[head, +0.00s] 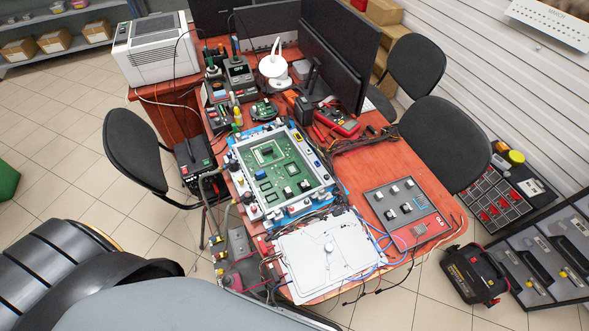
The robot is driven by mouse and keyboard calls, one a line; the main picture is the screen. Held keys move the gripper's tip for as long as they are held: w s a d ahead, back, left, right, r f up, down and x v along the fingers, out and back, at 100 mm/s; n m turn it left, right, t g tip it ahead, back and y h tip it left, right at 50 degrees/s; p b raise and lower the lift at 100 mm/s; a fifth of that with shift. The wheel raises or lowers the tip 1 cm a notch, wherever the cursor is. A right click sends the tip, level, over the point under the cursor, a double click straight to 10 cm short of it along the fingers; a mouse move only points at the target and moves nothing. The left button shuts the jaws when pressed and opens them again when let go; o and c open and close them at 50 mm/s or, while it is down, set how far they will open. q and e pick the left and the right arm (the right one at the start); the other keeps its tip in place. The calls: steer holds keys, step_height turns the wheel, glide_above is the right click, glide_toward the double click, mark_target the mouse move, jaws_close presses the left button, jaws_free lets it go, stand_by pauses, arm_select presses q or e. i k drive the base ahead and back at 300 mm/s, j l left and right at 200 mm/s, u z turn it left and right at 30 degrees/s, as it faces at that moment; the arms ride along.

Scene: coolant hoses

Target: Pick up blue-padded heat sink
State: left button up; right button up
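I cannot clearly pick out a blue-padded heat sink at this distance. A green circuit board (288,182) lies in a blue and white frame on the red table (384,160). A small blue part (260,174) sits on the board's left side, too small to identify. A white plate (310,270) with a round white knob lies in front of the frame. A grey panel with a red border (378,200), carrying several small blocks, lies to its right. Neither of my grippers shows in the head view.
Cables and hoses run along the table's left and front edges. Monitors (340,50), a white lamp (273,68) and a white printer (155,62) stand at the back. Chairs (133,150) flank the table. A black case (474,272) stands on the floor at right.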

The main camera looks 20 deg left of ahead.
mark_target(420, 201)
steer(key=l+u, duration=0.15)
steer(key=u, duration=0.45)
steer(key=l+u, duration=0.15)
steer(key=l, duration=0.3)
steer(key=l+u, duration=0.15)
steer(key=l, duration=0.3)
steer(key=k+l+u, duration=0.15)
steer(key=l, duration=0.3)
steer(key=l+u, duration=0.15)
steer(key=l, duration=0.3)
steer(key=k+l+u, duration=0.15)
steer(key=l, duration=0.25)
